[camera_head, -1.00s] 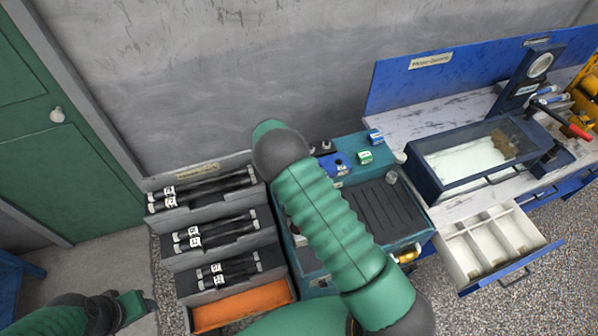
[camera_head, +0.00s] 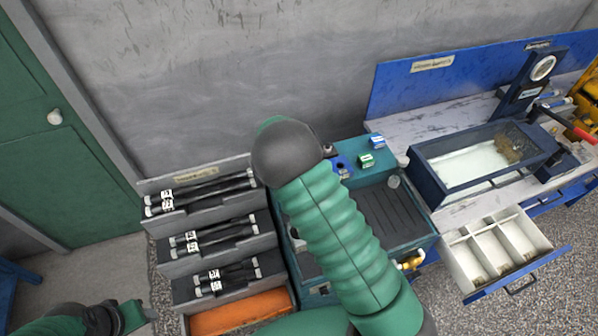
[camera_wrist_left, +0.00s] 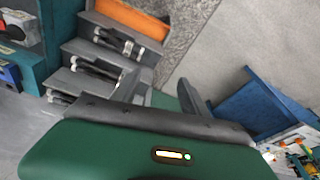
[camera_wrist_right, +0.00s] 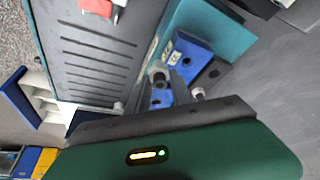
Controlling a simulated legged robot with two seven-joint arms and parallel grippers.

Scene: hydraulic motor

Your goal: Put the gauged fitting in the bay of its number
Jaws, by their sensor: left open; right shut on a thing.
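In the head view my right arm crosses the teal bench and hides its own gripper. In the right wrist view my right gripper (camera_wrist_right: 172,92) is shut on a small grey metal fitting (camera_wrist_right: 160,79), beside a blue block (camera_wrist_right: 194,52) with a dark hole and white labels. The fitting's number is not readable. The blue block is partly visible in the head view (camera_head: 342,166). An open drawer (camera_head: 512,268) with white-walled bays is at the right; their numbers are unclear. My left gripper (camera_wrist_left: 160,90) is open and empty, low at the left in the head view (camera_head: 132,316).
A grey stepped rack (camera_head: 215,240) holds several black hoses, with an orange tray (camera_head: 240,312) below. A glass-topped tank (camera_head: 480,165) and gauge stand (camera_head: 528,85) are on the right bench.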

